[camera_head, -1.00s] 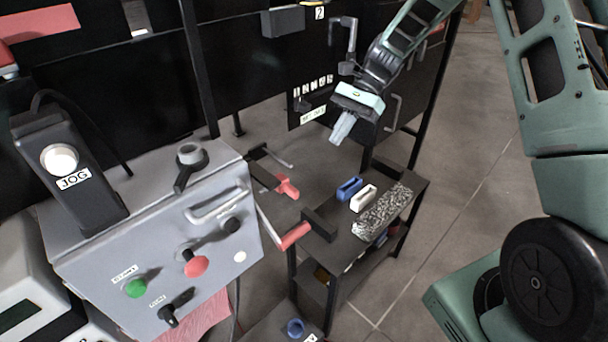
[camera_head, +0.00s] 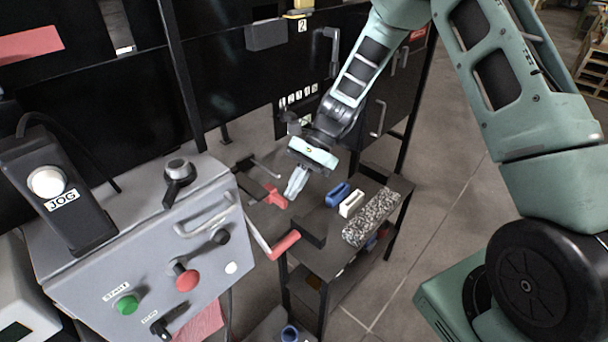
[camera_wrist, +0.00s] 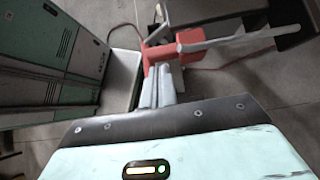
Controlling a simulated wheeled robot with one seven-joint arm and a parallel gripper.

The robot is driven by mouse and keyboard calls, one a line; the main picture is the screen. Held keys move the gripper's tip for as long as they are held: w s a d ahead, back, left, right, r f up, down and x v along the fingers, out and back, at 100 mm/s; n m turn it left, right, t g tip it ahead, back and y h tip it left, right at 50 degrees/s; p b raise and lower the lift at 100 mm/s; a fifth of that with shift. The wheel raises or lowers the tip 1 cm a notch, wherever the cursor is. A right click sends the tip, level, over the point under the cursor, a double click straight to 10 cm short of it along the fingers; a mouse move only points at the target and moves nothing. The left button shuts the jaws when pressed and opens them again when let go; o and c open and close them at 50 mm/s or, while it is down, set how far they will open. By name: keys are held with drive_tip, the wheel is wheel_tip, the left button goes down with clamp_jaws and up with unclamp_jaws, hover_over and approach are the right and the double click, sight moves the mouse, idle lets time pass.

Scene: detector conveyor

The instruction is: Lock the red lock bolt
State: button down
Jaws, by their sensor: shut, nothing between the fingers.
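The red lock bolt (camera_head: 274,196) sits low beside the black machine, between the grey control box and the small shelf. Its red end and dark mount show in the head view. In the wrist view the red piece (camera_wrist: 160,52) lies just beyond my fingertips, with a pale grey rod to its right. My gripper (camera_head: 291,194) is shut and empty, pointing down just right of the red piece. In the wrist view my fingers (camera_wrist: 160,78) overlap the lower part of the red piece; I cannot tell whether they touch it.
The control box (camera_head: 150,245) stands left with buttons and a handle. A red-handled crank (camera_head: 284,245) juts toward the shelf.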

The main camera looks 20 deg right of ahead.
drive_tip(key=shift+s+a, duration=0.1)
drive_tip(key=shift+a, duration=0.1)
drive_tip(key=shift+s+a+p, duration=0.15)
drive_tip(key=shift+s+a, duration=0.15)
drive_tip(key=shift+a, duration=0.45)
drive_tip(key=shift+s+a+p, duration=0.15)
drive_tip(key=shift+s+a, duration=0.15)
drive_tip(key=shift+a, duration=0.4)
drive_tip(key=shift+w+d+r, duration=0.1)
drive_tip(key=shift+d, duration=0.15)
approach(281, 199)
drive_tip(key=d, duration=0.1)
drive_tip(key=w+d, duration=0.1)
drive_tip(key=d, duration=0.1)
drive_tip(key=w+d, duration=0.1)
drive_tip(key=d, duration=0.1)
drive_tip(key=shift+r, duration=0.35)
